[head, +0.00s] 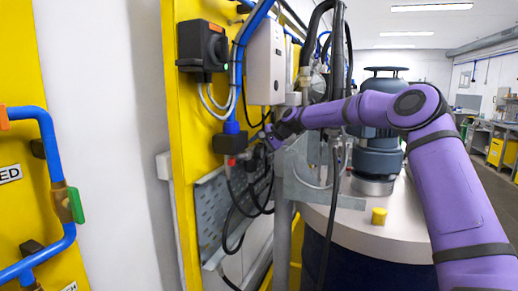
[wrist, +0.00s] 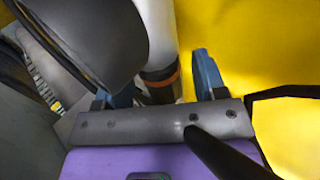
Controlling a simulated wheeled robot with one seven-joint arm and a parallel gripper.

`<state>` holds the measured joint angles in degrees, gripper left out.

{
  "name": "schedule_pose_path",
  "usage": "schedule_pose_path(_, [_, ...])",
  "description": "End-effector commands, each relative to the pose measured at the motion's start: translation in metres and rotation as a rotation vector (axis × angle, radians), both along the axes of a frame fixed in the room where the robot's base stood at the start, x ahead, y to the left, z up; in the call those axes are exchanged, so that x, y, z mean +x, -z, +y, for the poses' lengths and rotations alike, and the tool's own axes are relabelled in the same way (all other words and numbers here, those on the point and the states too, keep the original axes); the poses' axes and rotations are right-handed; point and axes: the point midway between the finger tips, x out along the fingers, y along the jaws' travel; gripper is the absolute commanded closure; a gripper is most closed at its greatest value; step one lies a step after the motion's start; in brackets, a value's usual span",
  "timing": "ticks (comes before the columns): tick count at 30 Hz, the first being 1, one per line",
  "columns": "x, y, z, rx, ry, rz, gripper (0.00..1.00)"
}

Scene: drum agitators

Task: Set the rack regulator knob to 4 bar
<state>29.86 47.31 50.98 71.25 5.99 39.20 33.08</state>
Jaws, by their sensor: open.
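My gripper (head: 272,138) is at the yellow rack panel (head: 195,150), just below the white box, and small in the head view. In the wrist view my gripper (wrist: 164,82) is open, with two blue fingers apart. A dark fitting with an orange ring (wrist: 162,76) shows between the fingers, below a white tube. A large dark grey rounded part (wrist: 85,40) fills the upper left and partly hides the left finger. I cannot tell which part is the regulator knob, whether the fingers touch it, or any pressure reading.
A white box (head: 265,62) and a black switch box (head: 203,45) are on the panel. Black hoses (head: 335,50) hang close to my arm. A drum (head: 372,228) with a motor (head: 376,150) stands to the right. A black cable crosses the wrist view's lower right.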

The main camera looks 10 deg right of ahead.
Motion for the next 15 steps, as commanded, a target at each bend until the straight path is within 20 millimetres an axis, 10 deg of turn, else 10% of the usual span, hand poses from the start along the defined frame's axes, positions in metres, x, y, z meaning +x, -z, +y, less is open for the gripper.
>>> schedule_pose_path(8, [-0.0001,-0.0002,-0.0002,0.000,0.000,0.000,0.84])
schedule_pose_path(15, [0.0006,0.0000,0.0012,-0.028,-0.003,0.018,0.84])
